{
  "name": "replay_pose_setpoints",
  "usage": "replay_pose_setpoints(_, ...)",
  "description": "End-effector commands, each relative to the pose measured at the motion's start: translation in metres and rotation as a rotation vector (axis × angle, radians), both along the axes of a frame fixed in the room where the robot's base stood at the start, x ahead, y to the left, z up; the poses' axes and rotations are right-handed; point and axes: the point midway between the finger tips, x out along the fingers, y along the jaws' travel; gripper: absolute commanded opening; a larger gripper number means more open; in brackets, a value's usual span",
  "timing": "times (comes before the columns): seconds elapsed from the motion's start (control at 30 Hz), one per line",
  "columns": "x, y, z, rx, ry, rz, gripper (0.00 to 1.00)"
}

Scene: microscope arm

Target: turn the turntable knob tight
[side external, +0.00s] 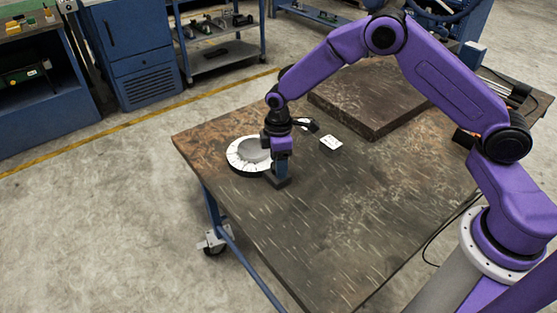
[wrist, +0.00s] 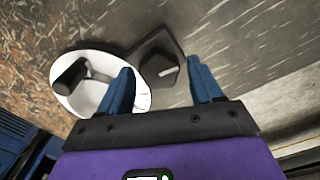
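The turntable shows as a white disc with dark marks round its rim (side external: 234,162), near the table's left corner. In the wrist view the disc (wrist: 88,103) lies to the left, with a dark block and a grey bar on it. A dark, angular knob (wrist: 158,72) with a small pale mark stands on a dark base plate beside the disc. My gripper (wrist: 160,66) is open, its two blue fingers apart on either side of the knob in that view. In the side view my gripper (side external: 281,168) points down over the dark base and hides the knob. Contact with the knob cannot be told.
A small block with a white top (side external: 331,143) and a dark item lie to the right of the turntable. A thick raised slab (side external: 372,97) stands at the back of the worn table (side external: 320,225). The front of the table is clear.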

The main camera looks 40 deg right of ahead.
Motion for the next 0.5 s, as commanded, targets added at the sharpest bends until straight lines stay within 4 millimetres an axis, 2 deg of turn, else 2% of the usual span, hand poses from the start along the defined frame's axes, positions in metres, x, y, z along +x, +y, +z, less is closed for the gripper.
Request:
replay_pose_setpoints(0.03, 0.0000, 0.0000, 0.0001, 0.000, 0.000, 0.000, 0.46)
replay_pose_setpoints(0.1, 0.0000, 0.0000, 0.0002, 0.000, 0.000, 0.000, 0.23)
replay_pose_setpoints(0.13, 0.0000, 0.0000, 0.0002, 0.000, 0.000, 0.000, 0.16)
replay_pose_setpoints(0.5, 0.0002, -0.0001, 0.0005, -0.001, 0.000, -0.047, 0.16)
